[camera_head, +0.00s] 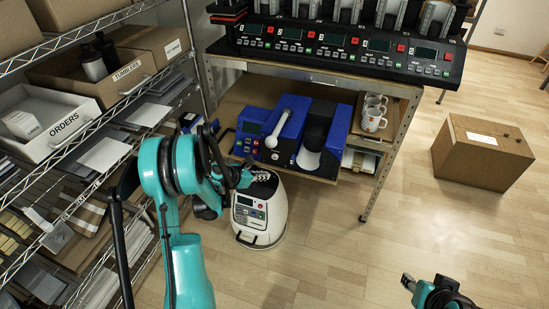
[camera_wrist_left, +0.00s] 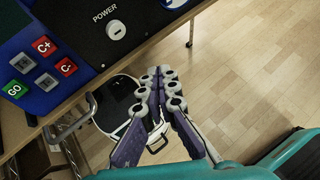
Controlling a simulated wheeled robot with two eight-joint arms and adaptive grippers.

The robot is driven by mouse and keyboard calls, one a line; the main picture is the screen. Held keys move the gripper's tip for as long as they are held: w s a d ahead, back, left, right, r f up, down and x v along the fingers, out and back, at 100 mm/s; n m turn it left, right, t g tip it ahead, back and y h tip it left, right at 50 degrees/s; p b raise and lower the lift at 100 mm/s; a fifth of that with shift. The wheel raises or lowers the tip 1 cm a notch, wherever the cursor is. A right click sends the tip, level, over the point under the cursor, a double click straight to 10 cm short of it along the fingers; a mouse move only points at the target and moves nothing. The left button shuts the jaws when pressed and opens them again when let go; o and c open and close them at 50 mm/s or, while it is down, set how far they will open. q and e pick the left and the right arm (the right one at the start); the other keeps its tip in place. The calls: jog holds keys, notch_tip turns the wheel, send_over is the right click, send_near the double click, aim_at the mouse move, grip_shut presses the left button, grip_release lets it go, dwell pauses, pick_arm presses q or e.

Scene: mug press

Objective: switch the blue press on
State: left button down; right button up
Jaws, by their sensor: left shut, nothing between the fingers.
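The blue press (camera_head: 290,134) stands on the lower shelf of the bench, with a white lever and a dark mug-shaped part. In the left wrist view its front is close at the upper left. A round pale POWER knob (camera_wrist_left: 116,30) sits on its dark panel, with a green GO button (camera_wrist_left: 15,89) and red C+ and C- buttons on the blue panel to the left. My left gripper (camera_wrist_left: 160,84) is shut and empty, in front of the press and apart from the knob in the picture. Its tips are hard to make out in the head view. My right gripper (camera_head: 410,282) is at the bottom right, only partly seen.
A white machine with a black top (camera_head: 260,212) stands on the floor below the shelf edge. Mugs (camera_head: 373,112) stand right of the press. A wire rack (camera_head: 90,150) with boxes is at left. A cardboard box (camera_head: 480,155) sits on otherwise open floor at right.

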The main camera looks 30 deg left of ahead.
aim_at(275, 157)
pick_arm(q)
jog(key=shift+w+a, duration=0.2)
jog(key=shift+w, duration=1.55)
jog(key=shift+w+a, duration=0.2)
jog(key=shift+w, duration=1.5)
jog(key=shift+w, duration=0.15)
jog(key=shift+w, duration=0.3)
jog(key=shift+w, duration=0.4)
jog(key=shift+s, duration=0.85)
